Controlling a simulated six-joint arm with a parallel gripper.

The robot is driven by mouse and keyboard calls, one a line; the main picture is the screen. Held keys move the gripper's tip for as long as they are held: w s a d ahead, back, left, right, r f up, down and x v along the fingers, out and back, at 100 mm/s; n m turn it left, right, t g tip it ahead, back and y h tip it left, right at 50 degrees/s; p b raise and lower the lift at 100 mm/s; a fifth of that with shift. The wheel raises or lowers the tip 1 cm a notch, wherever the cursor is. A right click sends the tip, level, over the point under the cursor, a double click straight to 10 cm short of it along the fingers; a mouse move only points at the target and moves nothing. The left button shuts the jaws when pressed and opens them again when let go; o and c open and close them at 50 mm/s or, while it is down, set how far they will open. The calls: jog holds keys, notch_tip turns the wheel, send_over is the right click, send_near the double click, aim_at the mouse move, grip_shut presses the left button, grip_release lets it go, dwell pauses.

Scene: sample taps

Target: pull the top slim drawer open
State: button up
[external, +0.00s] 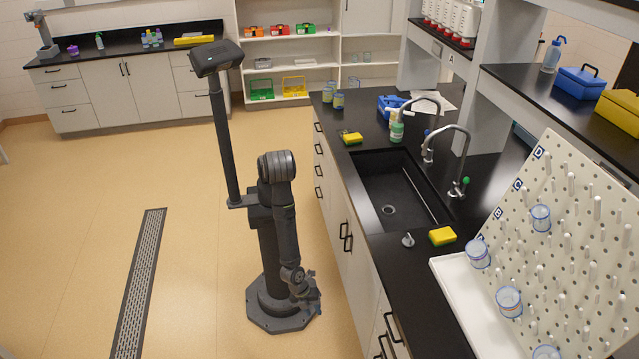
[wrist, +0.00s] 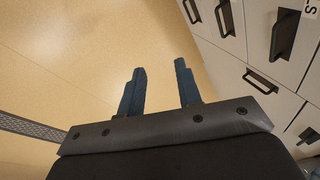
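A stack of white drawers with dark bar handles is at the far end of the sink counter in the external view; its top drawer handle (external: 318,127) sits just under the black counter edge. Those drawers look closed. Another set of dark handles (external: 390,325) is nearer the camera. In the wrist view, white fronts with dark handles (wrist: 284,33) lie to the right; I cannot tell which is the top slim drawer. My gripper (external: 310,292) hangs low beside my base, near the cabinet fronts. In the wrist view my gripper (wrist: 160,68) is open and empty, apart from every handle.
The sink (external: 395,190) is set in the black counter, with yellow sponges (external: 442,236) beside it. A pegboard (external: 570,240) with cups stands at right. A floor drain grate (external: 140,285) runs along the left. The floor around my base is clear.

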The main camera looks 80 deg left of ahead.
jog(key=w+d+r+n+t+h, duration=0.1)
jog(key=w+r+n+h, duration=0.7)
jog(key=n, duration=0.8)
jog(key=w+d+r+n+t+h, duration=0.1)
jog(key=w+r+n+h, duration=0.4)
jog(key=w+n, duration=0.8)
jog(key=w+d+f+n, duration=0.2)
jog(key=d+n, duration=0.1)
jog(key=d, duration=1.2)
jog(key=shift+d+f+y, duration=0.15)
jog(key=shift+d+y, duration=0.05)
jog(key=shift+y, duration=0.2)
jog(key=shift+c, duration=0.4)
grip_shut()
